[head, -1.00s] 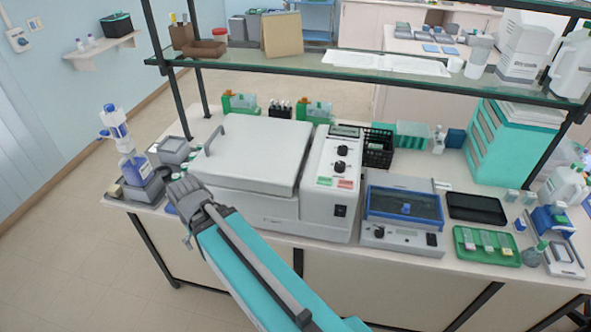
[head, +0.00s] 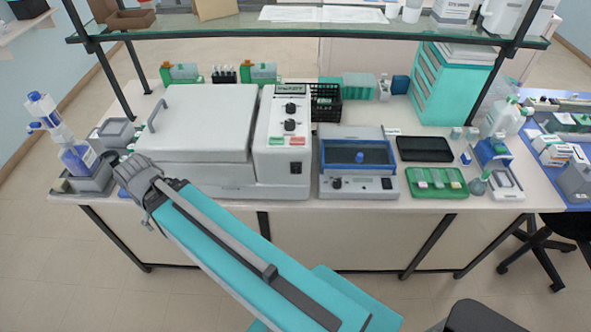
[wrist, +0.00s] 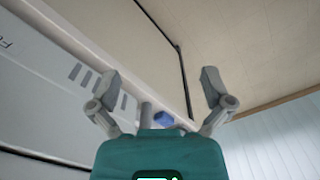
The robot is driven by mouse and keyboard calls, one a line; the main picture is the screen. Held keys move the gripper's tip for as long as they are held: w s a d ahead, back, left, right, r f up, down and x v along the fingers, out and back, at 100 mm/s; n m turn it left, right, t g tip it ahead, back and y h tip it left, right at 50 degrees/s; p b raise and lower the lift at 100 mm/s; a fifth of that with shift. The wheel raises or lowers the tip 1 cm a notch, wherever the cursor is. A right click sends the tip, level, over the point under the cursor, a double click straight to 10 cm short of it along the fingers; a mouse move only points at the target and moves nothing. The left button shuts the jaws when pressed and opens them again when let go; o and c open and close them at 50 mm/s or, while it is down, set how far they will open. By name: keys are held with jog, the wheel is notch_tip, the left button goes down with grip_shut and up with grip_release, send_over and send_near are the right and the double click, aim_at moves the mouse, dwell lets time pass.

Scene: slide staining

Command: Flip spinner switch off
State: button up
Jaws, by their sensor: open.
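Two bench machines have a dark switch, and I cannot tell by label which is the spinner. One is the large grey lidded machine (head: 200,130), with two knobs and a black rocker switch (head: 296,167) low on its front panel. The other is a smaller grey unit with a blue-framed lid (head: 358,153) and a dark switch (head: 387,183) at its front right. Neither switch's position is readable. My arm's end is at the large machine's left front corner, far left of both switches. In the wrist view my gripper (wrist: 160,82) is open and empty.
A blue-capped bottle dispenser (head: 75,158) stands at the bench's left end, close to my arm. A black tray (head: 424,143) and a green slide tray (head: 462,190) lie right of the smaller unit. A glass shelf (head: 300,30) spans above.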

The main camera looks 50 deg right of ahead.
jog(key=shift+r, duration=0.15)
jog(key=c, duration=0.4)
jog(key=shift+r+p, duration=0.3)
jog(key=shift+p, duration=0.15)
jog(key=shift+c, duration=1)
notch_tip(320, 180, up, 4)
jog(key=p, duration=0.4)
grip_shut()
jog(key=shift+r+p, duration=0.6)
jog(key=shift+p, duration=0.05)
jog(key=shift+s, duration=0.15)
